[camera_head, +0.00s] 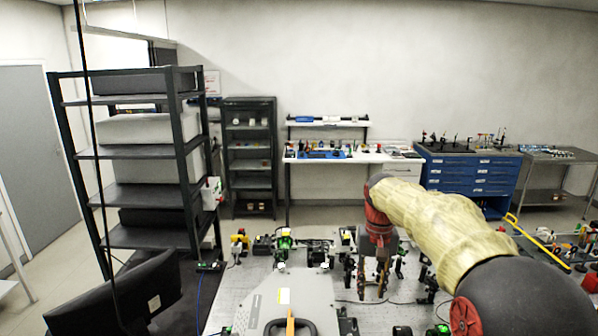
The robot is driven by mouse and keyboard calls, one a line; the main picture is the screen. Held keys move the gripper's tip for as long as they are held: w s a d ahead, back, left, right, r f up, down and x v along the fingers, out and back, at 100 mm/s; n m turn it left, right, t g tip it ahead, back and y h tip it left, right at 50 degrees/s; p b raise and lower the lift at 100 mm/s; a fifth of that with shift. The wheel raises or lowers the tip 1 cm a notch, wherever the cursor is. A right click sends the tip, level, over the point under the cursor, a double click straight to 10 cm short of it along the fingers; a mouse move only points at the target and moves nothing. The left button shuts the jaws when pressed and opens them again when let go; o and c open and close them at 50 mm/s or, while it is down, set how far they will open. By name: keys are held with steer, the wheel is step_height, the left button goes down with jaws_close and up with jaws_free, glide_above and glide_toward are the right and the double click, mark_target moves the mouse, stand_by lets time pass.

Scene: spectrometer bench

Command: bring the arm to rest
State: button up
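My arm, in a yellowish sleeve, reaches in from the lower right of the head view and bends down at its far end. My gripper (372,279) points downward over the optical bench (312,246), among small black optics mounts. Its fingers are small in the picture and overlap the mounts behind them, so I cannot tell whether they are apart or closed. No held object can be made out.
A grey instrument box (290,300) with a handle stands at the front of the bench. A dark monitor (118,295) is at lower left. Green and black optics (284,243) line the bench. A tall dark rack (140,160) stands left; a blue drawer cabinet (468,172) stands behind.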

steer(key=s+f+t+b, duration=0.25)
steer(key=s+b, duration=0.25)
steer(key=s, duration=0.7)
steer(key=s+f+t+b, duration=0.2)
steer(key=s+f+b, duration=0.3)
steer(key=s, duration=0.8)
steer(key=s+f+n+t+b, duration=0.1)
steer(key=s+f+b, duration=0.3)
steer(key=s+f, duration=0.2)
steer(key=shift+s+d+f+b, duration=0.2)
steer(key=shift+s+f+b, duration=0.2)
steer(key=shift+s, duration=0.65)
steer(key=shift+o, duration=0.3)
steer(key=shift+t, duration=0.25)
